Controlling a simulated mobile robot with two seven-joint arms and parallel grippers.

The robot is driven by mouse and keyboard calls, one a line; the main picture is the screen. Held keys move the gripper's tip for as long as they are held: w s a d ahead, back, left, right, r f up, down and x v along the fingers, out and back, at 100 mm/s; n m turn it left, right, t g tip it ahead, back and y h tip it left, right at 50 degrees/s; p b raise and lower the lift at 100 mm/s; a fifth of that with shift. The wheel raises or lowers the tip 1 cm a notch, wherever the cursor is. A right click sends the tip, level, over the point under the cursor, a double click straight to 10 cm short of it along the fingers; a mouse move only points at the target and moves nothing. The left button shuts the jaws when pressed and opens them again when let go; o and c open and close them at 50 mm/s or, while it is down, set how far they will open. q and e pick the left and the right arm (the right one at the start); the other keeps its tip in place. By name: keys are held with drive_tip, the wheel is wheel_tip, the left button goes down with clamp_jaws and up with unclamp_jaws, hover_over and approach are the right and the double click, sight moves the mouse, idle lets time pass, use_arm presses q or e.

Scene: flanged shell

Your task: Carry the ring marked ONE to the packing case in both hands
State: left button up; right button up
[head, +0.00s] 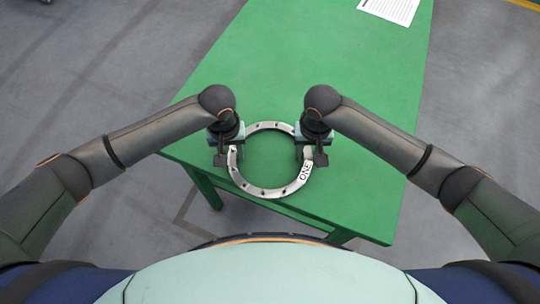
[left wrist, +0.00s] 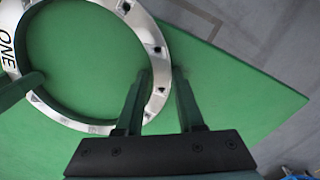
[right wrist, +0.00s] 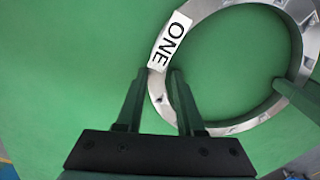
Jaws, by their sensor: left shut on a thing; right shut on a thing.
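The ring marked ONE (head: 262,192) is a flat grey metal ring with bolt holes and a white ONE label, seen over the green table. It also shows in the left wrist view (left wrist: 157,60) and the right wrist view (right wrist: 297,45). My left gripper (head: 229,157) is shut on its left side, one finger inside the ring and one outside. My right gripper (head: 308,155) is shut on its right side, close to the label, in the same way. I cannot tell whether the ring touches the table. No packing case is in view.
The green table (head: 270,80) is bare around the ring and runs away from me. A printed sheet (head: 390,8) lies at its far end. Grey floor (head: 480,100) is open on both sides.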

use_arm(q)
clamp_jaws()
use_arm(e)
clamp_jaws()
drive_tip(key=shift+d, duration=0.1)
idle(0.3)
use_arm(q)
drive_tip(key=shift+w+r, duration=0.15)
drive_tip(key=shift+r, duration=0.05)
use_arm(e)
drive_tip(key=shift+w+r, duration=0.15)
drive_tip(key=shift+r, duration=0.05)
